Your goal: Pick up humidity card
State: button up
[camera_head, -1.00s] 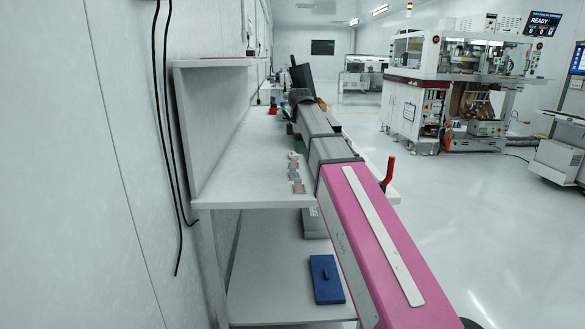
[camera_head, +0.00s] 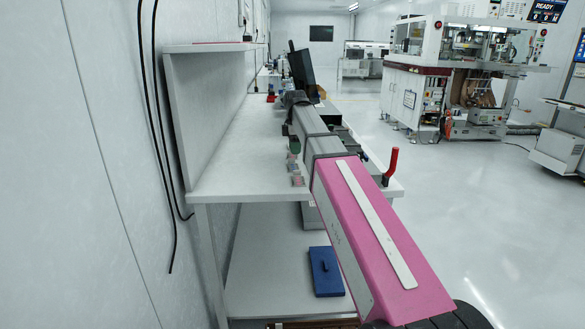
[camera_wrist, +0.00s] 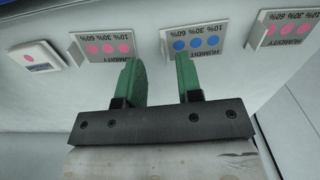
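Several humidity cards stand out in the wrist view. One card with blue dots (camera_wrist: 197,40) is in the middle, one with pink dots (camera_wrist: 106,46) is to its left, and another with pink dots (camera_wrist: 285,30) is at the right edge. My gripper (camera_wrist: 158,62) has two green fingers set apart, with nothing held between them. The right fingertip overlaps the lower left of the blue-dot card in the picture; the left fingertip is by the right end of the left pink-dot card. Contact cannot be told.
A small white square piece (camera_wrist: 37,57) lies left of the cards. The white workbench (camera_head: 235,175) has a wall panel on its left and a monitor (camera_head: 302,72) farther back. A blue block (camera_head: 325,271) lies on the lower shelf. The bench's near left part is clear.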

aim_at(293, 165)
jog(key=f, duration=0.4)
jog(key=shift+s+a, duration=0.15)
jog(key=shift+a, duration=0.25)
grip_shut()
jog(key=shift+r, duration=0.15)
